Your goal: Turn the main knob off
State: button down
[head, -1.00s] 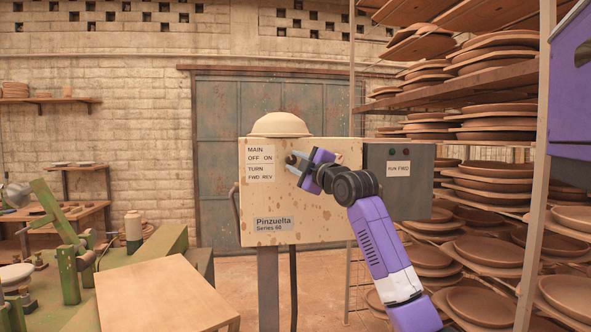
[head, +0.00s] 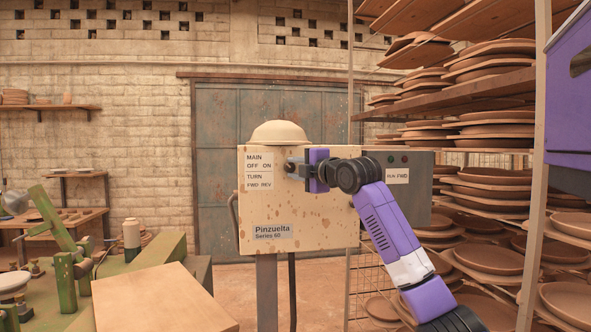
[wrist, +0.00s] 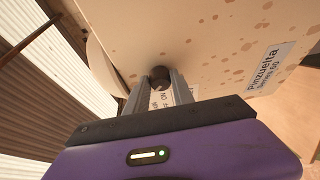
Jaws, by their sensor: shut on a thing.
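A cream, rust-spotted control box (head: 300,215) stands on a post ahead. Its white label (head: 259,161) reads MAIN, OFF ON, with a TURN, FWD REV label below. Just right of the MAIN label, a small dark knob (wrist: 160,74) sticks out of the box face. My gripper (head: 292,165) is shut on this knob, one grey finger on each side in the wrist view. In the head view the fingers partly cover the knob. I cannot tell which way it points.
A grey box (head: 415,190) with a RUN FWD label sits right of the control box. Shelves of clay plates (head: 490,190) fill the right side. A green machine (head: 65,270) and a wooden board (head: 160,298) are at the lower left.

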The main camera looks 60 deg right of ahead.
jog(key=shift+w, duration=0.1)
jog(key=c, duration=1.1)
grip_release()
jog(key=b+v, duration=0.2)
jog(key=v, duration=0.6)
